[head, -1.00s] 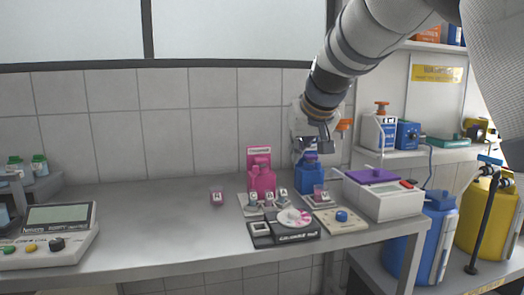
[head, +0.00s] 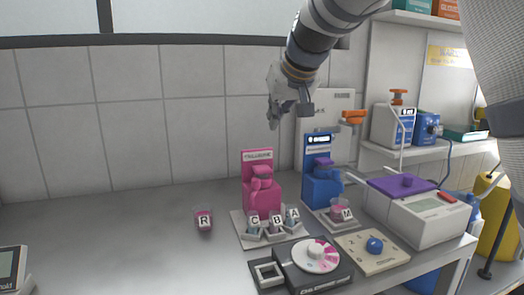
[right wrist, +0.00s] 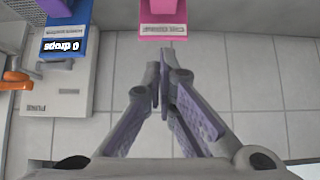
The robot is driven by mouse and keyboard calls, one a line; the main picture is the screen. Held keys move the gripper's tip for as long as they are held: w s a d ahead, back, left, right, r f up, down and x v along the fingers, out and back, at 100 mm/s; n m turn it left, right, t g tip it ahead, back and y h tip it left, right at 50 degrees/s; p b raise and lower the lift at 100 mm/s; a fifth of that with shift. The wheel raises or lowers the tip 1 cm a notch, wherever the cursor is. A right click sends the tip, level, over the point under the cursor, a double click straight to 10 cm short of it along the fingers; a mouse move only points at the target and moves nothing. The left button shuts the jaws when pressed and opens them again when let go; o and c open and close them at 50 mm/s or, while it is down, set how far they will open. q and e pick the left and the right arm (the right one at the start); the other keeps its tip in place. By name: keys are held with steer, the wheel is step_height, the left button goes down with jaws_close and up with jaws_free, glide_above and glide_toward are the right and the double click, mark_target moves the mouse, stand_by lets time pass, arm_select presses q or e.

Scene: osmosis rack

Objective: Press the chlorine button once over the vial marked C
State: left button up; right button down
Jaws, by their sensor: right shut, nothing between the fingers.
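A pink dispenser (head: 262,195) stands on the bench; the lettering on its back plate is too small to read surely. Vials marked C (head: 253,224), B (head: 275,224) and A (head: 292,217) stand on a pale tray (head: 246,241) at its foot, C leftmost. My right gripper (head: 280,116) is shut and empty, in the air above the dispensers, apart from both. In the right wrist view its fingertips (right wrist: 166,58) meet just below the pink dispenser's top plate (right wrist: 164,18). My left gripper is not in view.
A blue dispenser (head: 321,186) with a lit display, reading "0 drops" in the wrist view, stands right of the pink one, with vial M (head: 341,210) before it. Vial R (head: 204,219) stands left. A dial device (head: 298,275) and knob panel (head: 385,258) lie in front.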

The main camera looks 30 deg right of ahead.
glide_above(265, 168)
step_height(265, 168, down, 8)
steer(key=shift+r, duration=0.25)
step_height(265, 168, down, 3)
steer(key=shift+r, duration=0.1)
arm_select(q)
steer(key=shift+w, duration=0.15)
arm_select(e)
steer(key=shift+f, duration=0.4)
